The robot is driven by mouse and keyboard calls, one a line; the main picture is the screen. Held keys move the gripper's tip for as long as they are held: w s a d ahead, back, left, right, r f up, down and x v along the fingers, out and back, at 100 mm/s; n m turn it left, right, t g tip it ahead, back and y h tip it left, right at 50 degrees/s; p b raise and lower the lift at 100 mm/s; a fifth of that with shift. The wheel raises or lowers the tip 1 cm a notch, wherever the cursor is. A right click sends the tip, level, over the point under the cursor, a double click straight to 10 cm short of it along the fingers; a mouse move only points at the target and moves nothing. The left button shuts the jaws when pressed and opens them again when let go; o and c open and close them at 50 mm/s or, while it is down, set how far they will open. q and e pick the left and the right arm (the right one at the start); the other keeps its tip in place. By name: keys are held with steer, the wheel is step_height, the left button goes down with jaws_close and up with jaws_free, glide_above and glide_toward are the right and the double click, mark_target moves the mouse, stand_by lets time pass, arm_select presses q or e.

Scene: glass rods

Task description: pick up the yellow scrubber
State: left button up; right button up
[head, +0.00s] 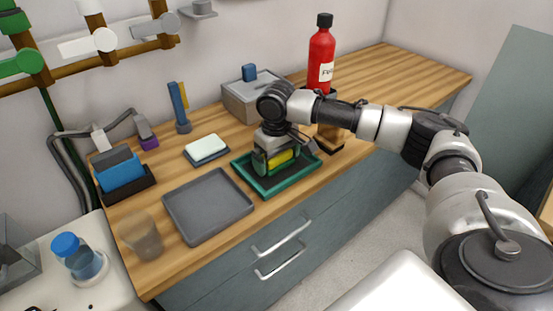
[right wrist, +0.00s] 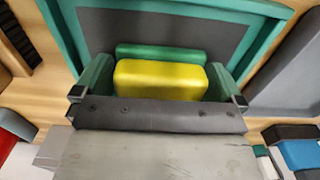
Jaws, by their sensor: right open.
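The yellow scrubber (head: 281,158) is in the teal-rimmed tray (head: 264,196) on the wooden counter. In the right wrist view it is a yellow block (right wrist: 160,78) with a green layer (right wrist: 160,54) along its far side. My right gripper (head: 276,166) points down over the tray. In the right wrist view its green-padded fingers (right wrist: 158,82) stand apart, one at each side of the scrubber. The scrubber's near part is hidden by the gripper body. Whether the fingers touch it I cannot tell. My left gripper is not in view.
A grey tray (head: 208,205) lies left of the teal tray. A white block (head: 206,146) on a dark dish sits behind. A grey box (head: 245,98) and a red bottle (head: 321,58) stand at the back. A clear cup (head: 142,238) is at front left.

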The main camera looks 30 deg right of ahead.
steer(key=c, duration=0.6)
steer(key=shift+r, duration=0.1)
steer(key=shift+r, duration=0.5)
steer(key=r, duration=0.2)
steer(key=r+p, duration=0.1)
steer(key=shift+s+d+r, duration=0.35)
steer(key=shift+s, duration=0.05)
arm_select(q)
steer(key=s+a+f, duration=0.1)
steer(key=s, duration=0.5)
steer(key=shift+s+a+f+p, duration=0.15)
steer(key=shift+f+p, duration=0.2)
steer(key=shift+p, duration=0.1)
arm_select(e)
steer(key=s+d+r, duration=0.2)
steer(key=s, duration=0.1)
steer(key=s+d+r, duration=0.1)
steer(key=s+r, duration=0.1)
steer(key=s, duration=0.1)
steer(key=s+d+r, duration=0.2)
steer(key=s, duration=0.1)
steer(key=shift+d+r, duration=0.1)
steer(key=shift+d, duration=0.25)
